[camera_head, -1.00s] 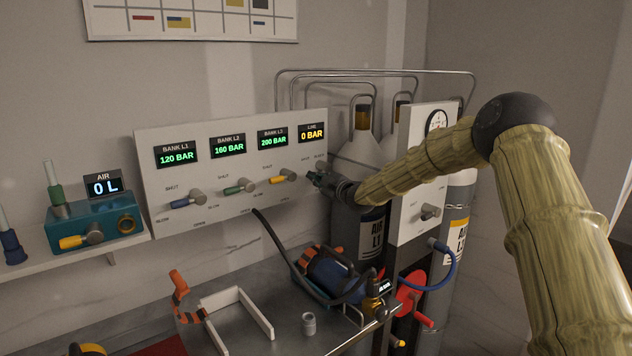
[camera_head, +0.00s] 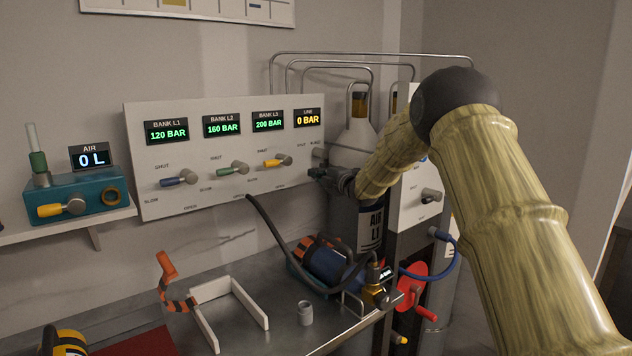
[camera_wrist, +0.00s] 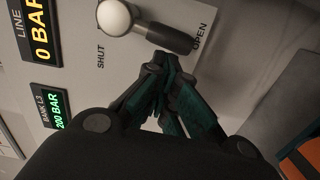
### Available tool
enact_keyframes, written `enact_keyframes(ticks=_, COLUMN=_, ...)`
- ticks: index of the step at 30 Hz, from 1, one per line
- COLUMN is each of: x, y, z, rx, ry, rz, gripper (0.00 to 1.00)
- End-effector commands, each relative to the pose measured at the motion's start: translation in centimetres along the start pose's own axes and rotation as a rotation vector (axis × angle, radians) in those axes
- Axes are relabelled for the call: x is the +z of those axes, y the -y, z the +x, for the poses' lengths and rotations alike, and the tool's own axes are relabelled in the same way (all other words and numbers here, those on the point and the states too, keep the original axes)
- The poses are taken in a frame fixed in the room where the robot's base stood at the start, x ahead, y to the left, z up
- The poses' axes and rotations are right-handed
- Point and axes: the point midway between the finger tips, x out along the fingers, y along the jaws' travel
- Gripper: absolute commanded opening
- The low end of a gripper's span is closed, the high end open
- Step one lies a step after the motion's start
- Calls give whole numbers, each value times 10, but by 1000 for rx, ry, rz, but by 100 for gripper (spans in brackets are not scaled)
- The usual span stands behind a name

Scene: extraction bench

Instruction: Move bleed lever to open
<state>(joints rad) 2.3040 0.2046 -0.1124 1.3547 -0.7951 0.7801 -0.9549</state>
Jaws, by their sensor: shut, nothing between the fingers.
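The bleed lever has a pale round hub (camera_wrist: 115,17) and a dark handle (camera_wrist: 172,38) in the wrist view. The handle points away from the word SHUT, with its end beside the word OPEN. In the head view its hub (camera_head: 319,153) shows at the right end of the white panel (camera_head: 225,190); I cannot make out the handle there. My gripper (camera_head: 318,174) is just below the hub in the head view. In the wrist view its shut, empty fingers (camera_wrist: 158,68) are close under the handle; I cannot tell whether they touch it.
Blue (camera_head: 178,181), green (camera_head: 235,168) and yellow (camera_head: 275,163) levers sit left on the panel. The LINE display (camera_head: 307,118) reads 0 BAR. Gas cylinders (camera_head: 357,135) stand behind my arm. A blue pack with a black hose (camera_head: 325,262) lies on the bench below.

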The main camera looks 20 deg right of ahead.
Motion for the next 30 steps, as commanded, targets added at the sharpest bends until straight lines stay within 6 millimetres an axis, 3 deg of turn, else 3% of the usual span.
enact_keyframes(ticks=23, x=6, y=3, z=0, rx=4, ry=2, rz=-81, gripper=0)
enact_keyframes(ticks=30, x=-8, y=5, z=1, rx=4, ry=-3, rz=-81, gripper=0)
